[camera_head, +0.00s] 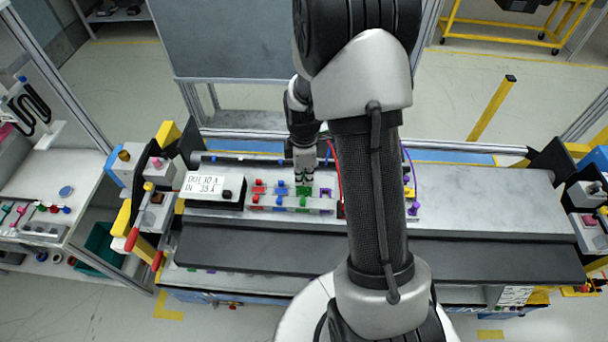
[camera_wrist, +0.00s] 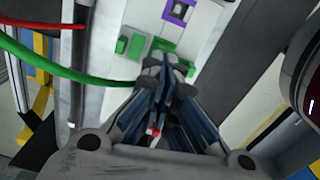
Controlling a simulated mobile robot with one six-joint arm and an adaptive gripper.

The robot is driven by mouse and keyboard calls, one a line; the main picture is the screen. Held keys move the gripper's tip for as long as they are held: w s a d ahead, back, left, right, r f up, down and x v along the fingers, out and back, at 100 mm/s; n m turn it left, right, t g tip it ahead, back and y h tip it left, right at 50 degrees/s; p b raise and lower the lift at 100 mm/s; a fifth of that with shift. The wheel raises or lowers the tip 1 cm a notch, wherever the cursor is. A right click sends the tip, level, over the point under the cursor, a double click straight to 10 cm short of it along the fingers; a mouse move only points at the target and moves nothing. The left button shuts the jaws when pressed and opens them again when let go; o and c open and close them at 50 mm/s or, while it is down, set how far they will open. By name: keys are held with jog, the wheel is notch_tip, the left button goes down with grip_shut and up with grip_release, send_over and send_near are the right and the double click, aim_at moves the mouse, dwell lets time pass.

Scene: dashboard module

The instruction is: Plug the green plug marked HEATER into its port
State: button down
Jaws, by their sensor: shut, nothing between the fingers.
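My gripper (camera_head: 304,176) is shut and empty, pointing down over the row of coloured connectors on the dashboard module. In the wrist view its closed fingertips (camera_wrist: 166,72) are beside small green parts. A green cable (camera_wrist: 60,75) runs from the left edge to behind the fingers. Green connector pieces (camera_wrist: 137,44) sit on the pale panel just beyond the fingertips; green pieces also show under the gripper in the head view (camera_head: 303,191). The HEATER marking is not legible, and I cannot tell plug from port. The fingers hide the cable's end.
A purple square connector (camera_wrist: 178,10) is near the green ones. Red (camera_head: 258,189) connectors stand to the left. A white display box (camera_head: 214,186) is left of the row. A red cable (camera_wrist: 40,23) crosses the wrist view's upper left. The module's right top (camera_head: 480,195) is clear.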

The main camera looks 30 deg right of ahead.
aim_at(304, 184)
jog(key=shift+f+b, duration=0.4)
jog(key=shift+f, duration=0.05)
jog(key=shift+r+p, duration=1.05)
jog(key=shift+r, duration=0.55)
notch_tip(304, 184, up, 12)
jog(key=shift+f, duration=0.15)
